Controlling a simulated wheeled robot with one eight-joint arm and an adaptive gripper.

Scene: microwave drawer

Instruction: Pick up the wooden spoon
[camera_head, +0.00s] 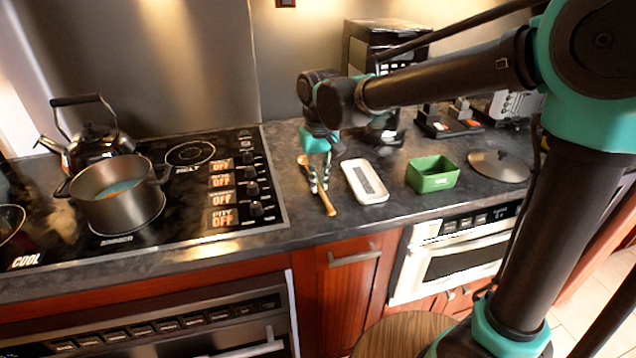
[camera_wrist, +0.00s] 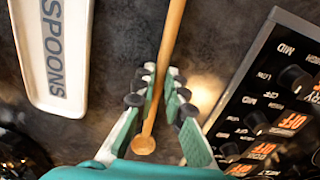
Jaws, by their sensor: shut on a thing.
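The wooden spoon (camera_head: 329,206) lies on the dark counter between the stove and a white spoon rest (camera_head: 364,181). My gripper (camera_head: 318,184) reaches down over it, its fingers around the handle. In the wrist view the handle of the wooden spoon (camera_wrist: 170,48) runs up between the fingers of my gripper (camera_wrist: 158,95), and its rounded end shows near the palm. The fingers are shut on the handle. The spoon is at counter level; I cannot tell if it is clear of the surface.
The stove (camera_head: 190,188) with its knobs is left of the spoon, bearing a pot (camera_head: 118,205) and a kettle (camera_head: 92,142). A green box (camera_head: 433,174) and a round dark lid (camera_head: 499,166) stand to the right. A black machine (camera_head: 385,40) is behind.

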